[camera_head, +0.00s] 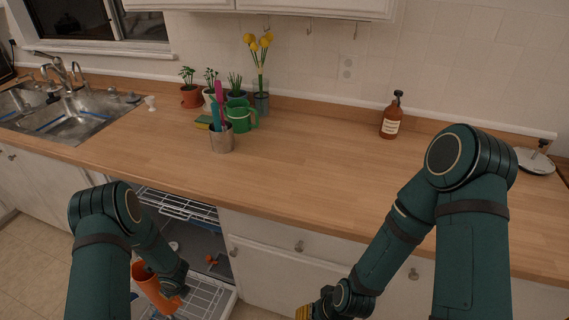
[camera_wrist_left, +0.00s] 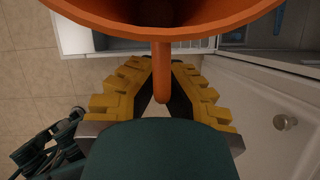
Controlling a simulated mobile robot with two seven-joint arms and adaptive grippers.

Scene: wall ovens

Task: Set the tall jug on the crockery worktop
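The tall jug (camera_head: 150,285) is orange and hangs tilted, in front of the open dishwasher in the head view. In the left wrist view the jug (camera_wrist_left: 100,12) fills the top, its wide mouth facing the camera. My left gripper (camera_wrist_left: 162,72) is closed around the jug's handle, one yellow finger on each side. The crockery worktop appears to be the wooden worktop (camera_head: 300,170), above and behind the jug. My right gripper (camera_head: 318,308) is partly in view at the bottom edge, below the worktop; its fingertips are cut off.
The dishwasher's upper rack (camera_head: 178,205) and lower rack (camera_head: 205,300) are pulled out near the jug. A utensil pot (camera_head: 222,141), green watering can (camera_head: 243,117), potted plants and brown bottle (camera_head: 391,118) stand on the worktop. Its middle is clear. A sink (camera_head: 75,115) lies left.

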